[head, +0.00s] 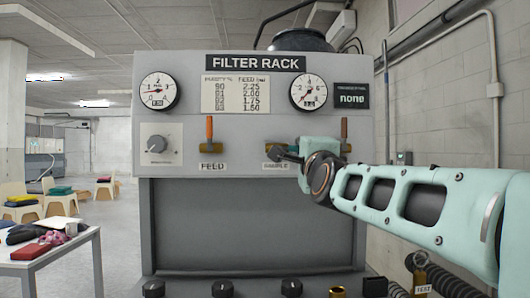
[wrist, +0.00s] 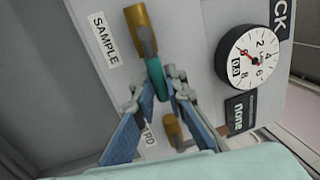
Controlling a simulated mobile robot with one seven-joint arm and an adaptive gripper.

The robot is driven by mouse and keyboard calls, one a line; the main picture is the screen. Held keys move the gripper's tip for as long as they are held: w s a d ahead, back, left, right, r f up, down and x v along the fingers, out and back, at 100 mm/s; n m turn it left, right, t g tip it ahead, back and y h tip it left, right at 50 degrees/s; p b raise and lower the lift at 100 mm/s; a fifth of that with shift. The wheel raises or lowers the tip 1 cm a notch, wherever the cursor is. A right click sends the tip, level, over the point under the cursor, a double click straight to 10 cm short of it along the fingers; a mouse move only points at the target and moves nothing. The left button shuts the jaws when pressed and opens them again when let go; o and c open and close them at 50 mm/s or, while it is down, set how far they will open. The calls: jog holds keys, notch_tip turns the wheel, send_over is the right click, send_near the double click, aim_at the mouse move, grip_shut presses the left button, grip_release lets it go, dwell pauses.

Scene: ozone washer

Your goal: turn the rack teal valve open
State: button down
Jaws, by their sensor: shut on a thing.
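The teal valve handle (wrist: 155,78) shows in the wrist view, extending from its brass body (wrist: 141,28) roughly in line with it, beside the SAMPLE label (wrist: 103,40). My gripper (wrist: 157,87) is shut on the teal handle, with one finger on each side. In the head view my gripper (head: 284,155) reaches in from the right to the middle valve on the rack front. There, a little brass (head: 271,146) shows to its left, and the teal handle is hidden behind my gripper.
A cluttered table (head: 50,262) stands at the left.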

jog(key=shift+f, duration=0.1)
jog(key=c, duration=1.9)
grip_release()
jog(key=shift+c, duration=0.2)
jog(key=shift+s, duration=0.1)
jog(key=s+f, duration=0.2)
jog(key=s, duration=0.9)
jog(key=shift+s, duration=0.35)
jog(key=shift+f, duration=0.15)
